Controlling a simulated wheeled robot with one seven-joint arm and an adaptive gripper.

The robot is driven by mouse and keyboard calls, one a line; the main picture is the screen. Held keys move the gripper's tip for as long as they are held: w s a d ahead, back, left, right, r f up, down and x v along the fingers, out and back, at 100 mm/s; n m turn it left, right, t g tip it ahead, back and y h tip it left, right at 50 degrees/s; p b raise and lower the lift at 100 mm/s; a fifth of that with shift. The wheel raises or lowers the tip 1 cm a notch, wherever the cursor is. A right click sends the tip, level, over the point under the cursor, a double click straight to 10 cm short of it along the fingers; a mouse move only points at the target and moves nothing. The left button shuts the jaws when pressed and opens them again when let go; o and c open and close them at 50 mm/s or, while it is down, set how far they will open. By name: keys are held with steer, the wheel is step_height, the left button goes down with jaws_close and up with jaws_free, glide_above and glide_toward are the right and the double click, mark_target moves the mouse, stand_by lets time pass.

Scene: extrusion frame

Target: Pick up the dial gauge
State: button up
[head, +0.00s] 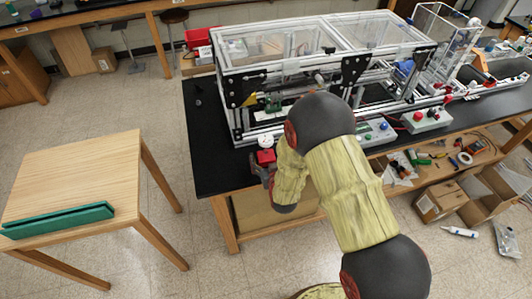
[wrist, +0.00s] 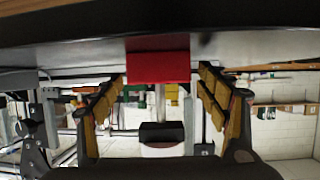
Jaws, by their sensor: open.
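The dial gauge (head: 266,141) shows a round white face above a red block base (head: 267,157) at the near left edge of the black bench top. The wrist view appears upside down: the red base (wrist: 158,67) sits against the dark bench top, and a pale post runs to the gauge's dark body (wrist: 162,132). My gripper (wrist: 161,85) is open, with one yellow-padded finger on each side of the gauge and visible gaps. In the head view my gripper (head: 263,172) is beside the red base, partly hidden by my arm. Contact cannot be seen.
A framed clear-panel enclosure (head: 300,75) stands behind the gauge. Button boxes (head: 427,119) sit to the right on the bench. A wooden table (head: 85,170) with a green bar (head: 58,220) stands left, across open floor. Cardboard boxes (head: 440,198) are under the bench.

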steer(key=shift+x, duration=0.9)
steer(key=c, duration=0.3)
steer(key=c, duration=1.4)
steer(key=shift+r, duration=0.15)
steer(key=shift+c, duration=0.5)
steer(key=shift+w, duration=0.1)
